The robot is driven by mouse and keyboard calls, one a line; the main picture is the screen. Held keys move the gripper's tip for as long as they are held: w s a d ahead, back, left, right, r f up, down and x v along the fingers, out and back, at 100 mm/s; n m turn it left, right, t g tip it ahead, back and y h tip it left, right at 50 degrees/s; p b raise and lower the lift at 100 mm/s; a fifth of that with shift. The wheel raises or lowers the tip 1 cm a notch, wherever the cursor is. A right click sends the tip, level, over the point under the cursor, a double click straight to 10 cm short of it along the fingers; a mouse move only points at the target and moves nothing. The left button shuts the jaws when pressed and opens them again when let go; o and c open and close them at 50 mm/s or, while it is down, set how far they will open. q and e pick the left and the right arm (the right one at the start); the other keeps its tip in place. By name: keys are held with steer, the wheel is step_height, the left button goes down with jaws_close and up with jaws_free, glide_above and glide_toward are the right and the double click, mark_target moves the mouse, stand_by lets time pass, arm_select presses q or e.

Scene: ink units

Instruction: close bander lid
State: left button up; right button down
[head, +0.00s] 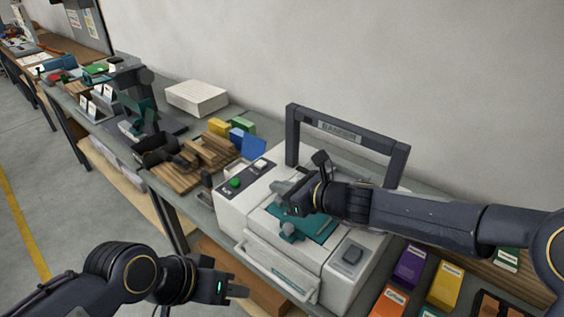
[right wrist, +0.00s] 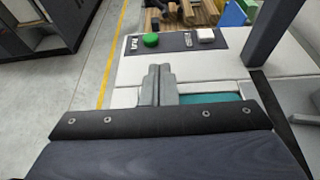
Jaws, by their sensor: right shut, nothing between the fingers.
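The bander (head: 232,208) is a white machine on the bench with a dark arch (head: 345,133) marked BANDER over its back. Its top shows a teal panel (head: 312,230) with a small teal knob and a green button (head: 235,182). A pale bar handle (head: 272,274) runs along its front; I cannot tell which part is the lid or how far it is open. My right gripper (head: 284,190) is above the teal panel, its fingers shut and empty; they also show in the right wrist view (right wrist: 157,85). My left gripper (head: 238,291) is in front of the bander, its finger gap unclear.
Wooden blocks (head: 205,153) and a white box (head: 197,97) lie left of the bander. Purple (head: 410,265), yellow (head: 446,286) and orange (head: 390,302) packs lie to its right. A wall stands behind; open floor (head: 70,210) lies at the left.

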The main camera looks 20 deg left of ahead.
step_height(320, 180, up, 4)
steer(key=p, duration=0.3)
steer(key=shift+d, duration=0.1)
step_height(320, 180, up, 8)
steer(key=p, duration=0.3)
steer(key=s+d+r+n+h, duration=0.1)
steer(key=s+d+n, duration=0.2)
steer(key=d, duration=0.4)
steer(key=s+d+r+n+t+h, duration=0.1)
steer(key=s+d+n, duration=0.1)
steer(key=d+n, duration=0.35)
steer(key=s+d+r+n+h, duration=0.1)
steer(key=s+d, duration=0.2)
steer(key=d, duration=0.6)
steer(key=s+d+f+n+h, duration=0.3)
steer(key=s+d+f+n, duration=0.2)
steer(key=s+d, duration=0.4)
steer(key=s+d+f+n+h, duration=0.3)
steer(key=s+d+f+n, duration=0.2)
steer(key=s+d, duration=0.4)
steer(key=shift+d+f+t+h+b, duration=0.15)
steer(key=shift+f+t+h+b, duration=0.15)
steer(key=shift+f, duration=0.3)
steer(key=shift+w+n, duration=0.1)
steer(key=shift+n, duration=0.15)
